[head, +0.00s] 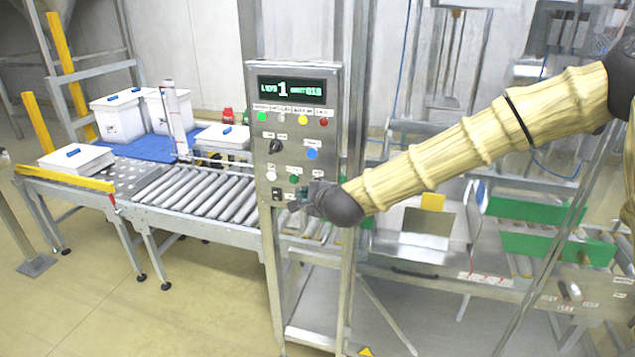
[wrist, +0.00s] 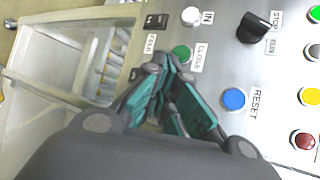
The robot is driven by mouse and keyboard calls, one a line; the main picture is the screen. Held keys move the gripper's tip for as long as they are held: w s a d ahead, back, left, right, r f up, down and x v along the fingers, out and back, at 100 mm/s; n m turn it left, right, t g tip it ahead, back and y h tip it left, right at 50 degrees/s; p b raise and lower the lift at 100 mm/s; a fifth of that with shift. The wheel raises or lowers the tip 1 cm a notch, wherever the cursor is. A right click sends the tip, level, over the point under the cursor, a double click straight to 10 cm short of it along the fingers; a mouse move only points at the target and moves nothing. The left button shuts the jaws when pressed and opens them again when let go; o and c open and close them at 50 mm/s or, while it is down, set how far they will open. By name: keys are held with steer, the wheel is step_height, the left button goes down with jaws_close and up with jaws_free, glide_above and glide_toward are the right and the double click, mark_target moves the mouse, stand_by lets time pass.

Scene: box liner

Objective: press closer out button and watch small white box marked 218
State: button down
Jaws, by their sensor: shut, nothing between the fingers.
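The steel control panel (head: 300,150) stands mid-picture with a lit display (head: 292,90) showing a large 1 and smaller, unclear text. My gripper (head: 306,197) is shut and empty at the panel's lower part. In the wrist view its teal fingertips (wrist: 166,64) are beside a green button (wrist: 181,53); its label looks like CLOSER, partly unclear. I cannot tell whether they touch it. The button also shows in the head view (head: 293,179). A low white box (head: 222,137) is on the conveyor line and another (head: 76,160) lies at the left; I cannot read 218 on either.
Around the green button are a white IN button (wrist: 191,16), a blue RESET button (wrist: 234,99), a black knob (wrist: 252,28) and a black rocker switch (wrist: 157,20). Taller white boxes (head: 118,116) stand behind the roller conveyor (head: 200,190). Floor is clear at lower left.

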steer(key=shift+w+d, duration=0.25)
steer(key=shift+w, duration=0.45)
steer(key=shift+w+d, duration=0.2)
steer(key=shift+w, duration=0.45)
steer(key=shift+w, duration=0.2)
stand_by(0.5)
steer(key=shift+w+d+b, duration=0.1)
steer(key=shift+w+b, duration=0.1)
steer(key=shift+b, duration=0.1)
